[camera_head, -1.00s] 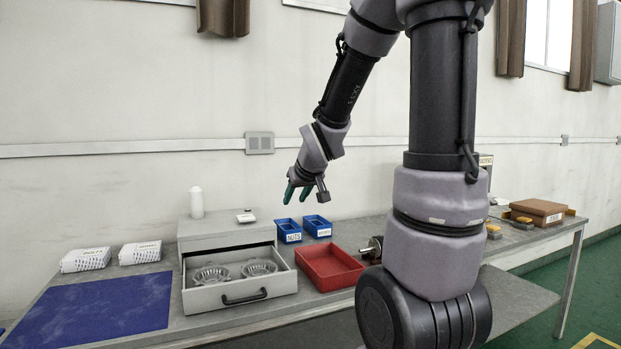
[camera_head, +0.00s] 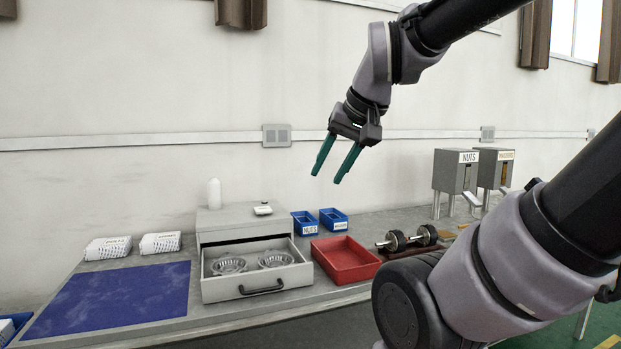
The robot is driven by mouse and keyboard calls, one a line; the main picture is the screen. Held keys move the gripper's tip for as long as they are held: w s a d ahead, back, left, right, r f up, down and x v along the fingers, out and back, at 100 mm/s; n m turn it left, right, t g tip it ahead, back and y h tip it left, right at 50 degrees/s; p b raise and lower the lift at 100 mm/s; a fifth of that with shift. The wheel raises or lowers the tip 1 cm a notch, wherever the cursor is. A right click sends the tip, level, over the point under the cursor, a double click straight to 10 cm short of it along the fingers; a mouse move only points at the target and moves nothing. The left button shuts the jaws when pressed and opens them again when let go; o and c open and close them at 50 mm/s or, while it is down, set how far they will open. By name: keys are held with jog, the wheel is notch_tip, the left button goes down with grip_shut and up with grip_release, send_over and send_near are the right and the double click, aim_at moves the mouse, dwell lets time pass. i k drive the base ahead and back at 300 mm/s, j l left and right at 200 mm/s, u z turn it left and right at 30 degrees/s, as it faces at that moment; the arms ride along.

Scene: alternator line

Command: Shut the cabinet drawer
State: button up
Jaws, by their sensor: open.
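The grey cabinet (camera_head: 222,226) stands on the bench, left of the picture's middle. Its drawer (camera_head: 226,291) is pulled out toward the front and has a dark handle (camera_head: 261,288) on its face. Two round, finned metal parts (camera_head: 229,265) lie inside the drawer. My gripper (camera_head: 329,169) hangs in the air above and to the right of the cabinet, apart from it. Its two green fingers point down and to the left. They are spread, with nothing between them.
A red tray (camera_head: 345,278) stands right beside the drawer, with two blue bins (camera_head: 305,228) behind it. A white bottle (camera_head: 214,194) and a small item (camera_head: 262,209) stand on the cabinet. Metal rotors (camera_head: 405,241) lie further right. A blue mat (camera_head: 115,297) covers the left bench.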

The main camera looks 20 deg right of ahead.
aim_at(255, 281)
jog(key=l, duration=1.55)
jog(key=i+u, duration=0.05)
